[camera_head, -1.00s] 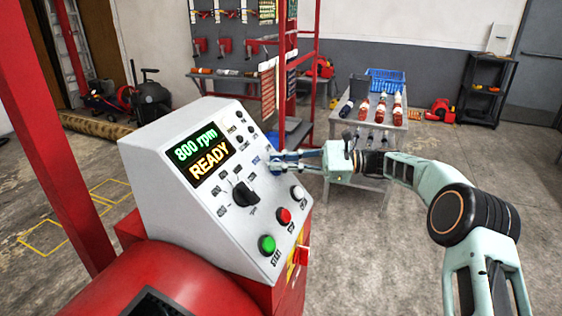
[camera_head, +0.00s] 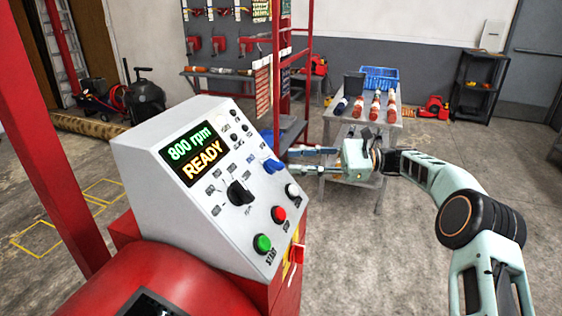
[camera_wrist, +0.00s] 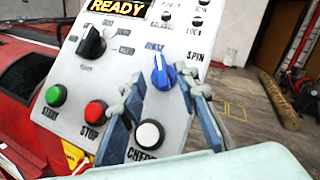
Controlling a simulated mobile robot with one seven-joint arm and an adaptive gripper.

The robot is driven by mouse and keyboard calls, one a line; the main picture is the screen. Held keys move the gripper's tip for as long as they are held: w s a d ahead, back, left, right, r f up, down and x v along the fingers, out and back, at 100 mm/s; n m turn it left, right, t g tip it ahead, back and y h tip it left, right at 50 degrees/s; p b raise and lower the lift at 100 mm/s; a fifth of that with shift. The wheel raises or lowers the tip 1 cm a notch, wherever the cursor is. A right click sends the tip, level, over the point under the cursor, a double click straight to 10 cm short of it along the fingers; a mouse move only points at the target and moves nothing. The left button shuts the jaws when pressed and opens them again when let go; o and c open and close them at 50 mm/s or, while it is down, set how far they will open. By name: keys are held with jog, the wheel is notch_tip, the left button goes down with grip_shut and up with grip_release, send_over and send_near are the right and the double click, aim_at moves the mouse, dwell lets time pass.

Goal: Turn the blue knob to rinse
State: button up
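The blue knob (camera_head: 272,164) is on the right part of the grey sloped control panel (camera_head: 165,130). In the wrist view the blue knob (camera_wrist: 162,75) has a white mark that points up and slightly left, toward the printed word RINSE. The word SPIN is to its right. My gripper (camera_head: 289,160) is to the right of the panel, with its two fingers apart and nothing between them in the head view. In the wrist view the fingertips of my gripper (camera_wrist: 162,88) are spread to either side of the knob, apart from it.
A black knob (camera_head: 240,193), a green START button (camera_head: 263,243), a red STOP button (camera_head: 279,214) and a white button (camera_head: 292,190) are near the blue knob. The display (camera_head: 196,153) reads 800 rpm READY. A table (camera_head: 398,130) with bottles stands behind my arm.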

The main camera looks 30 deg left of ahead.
jog(key=v, duration=0.5)
jog(key=shift+w+d, duration=0.15)
jog(key=shift+d, duration=0.25)
jog(key=shift+a, duration=0.1)
